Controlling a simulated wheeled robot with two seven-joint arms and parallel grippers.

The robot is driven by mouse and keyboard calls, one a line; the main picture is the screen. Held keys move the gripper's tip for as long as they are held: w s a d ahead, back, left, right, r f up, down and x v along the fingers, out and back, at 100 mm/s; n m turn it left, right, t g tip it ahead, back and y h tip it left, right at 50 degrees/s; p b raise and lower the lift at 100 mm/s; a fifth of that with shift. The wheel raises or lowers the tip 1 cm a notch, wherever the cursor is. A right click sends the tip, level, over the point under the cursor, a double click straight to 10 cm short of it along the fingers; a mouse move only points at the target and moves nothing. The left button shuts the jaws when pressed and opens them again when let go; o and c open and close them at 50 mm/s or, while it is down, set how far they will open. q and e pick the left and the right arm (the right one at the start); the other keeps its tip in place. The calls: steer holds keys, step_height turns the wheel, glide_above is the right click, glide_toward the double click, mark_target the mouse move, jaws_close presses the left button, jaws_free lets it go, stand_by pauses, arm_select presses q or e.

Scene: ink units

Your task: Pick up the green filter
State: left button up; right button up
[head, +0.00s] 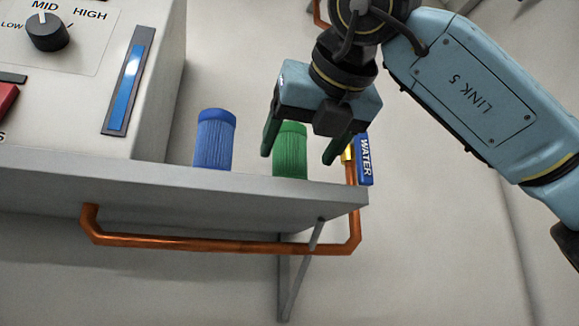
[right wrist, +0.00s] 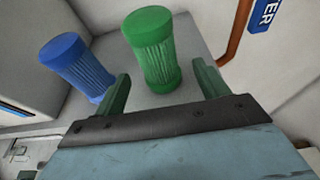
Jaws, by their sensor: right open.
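The green filter (head: 290,152) is a ribbed cylinder with a smooth cap, standing upright on the grey shelf (head: 230,184). My right gripper (head: 297,158) is open, with one finger on each side of the filter's upper part in the head view. In the right wrist view the green filter (right wrist: 153,48) stands between and beyond the two fingers (right wrist: 161,82), with gaps on both sides. I see no grip on it. My left gripper is in neither view.
A blue filter (head: 214,139) stands left of the green one. A blue WATER label (head: 364,159) and copper pipe (head: 225,245) are at the shelf's right end and front. A control box (head: 70,100) with a dial stands at left.

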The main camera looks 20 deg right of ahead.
mark_target(296, 151)
steer(key=shift+r+p+x, duration=0.2)
steer(key=shift+p+x, duration=0.35)
steer(key=shift+x, duration=0.5)
steer(key=x, duration=0.2)
steer(key=shift+w+p, duration=0.3)
steer(key=shift+w, duration=0.05)
steer(key=shift+w+f, duration=0.2)
steer(key=shift+w, duration=0.05)
steer(key=shift+s, duration=0.1)
steer(key=shift+c, duration=0.2)
steer(key=c, duration=1)
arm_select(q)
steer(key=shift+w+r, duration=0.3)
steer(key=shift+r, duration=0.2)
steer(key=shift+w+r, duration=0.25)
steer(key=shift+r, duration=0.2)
arm_select(e)
steer(key=shift+c, duration=0.5)
steer(key=shift+r, duration=0.15)
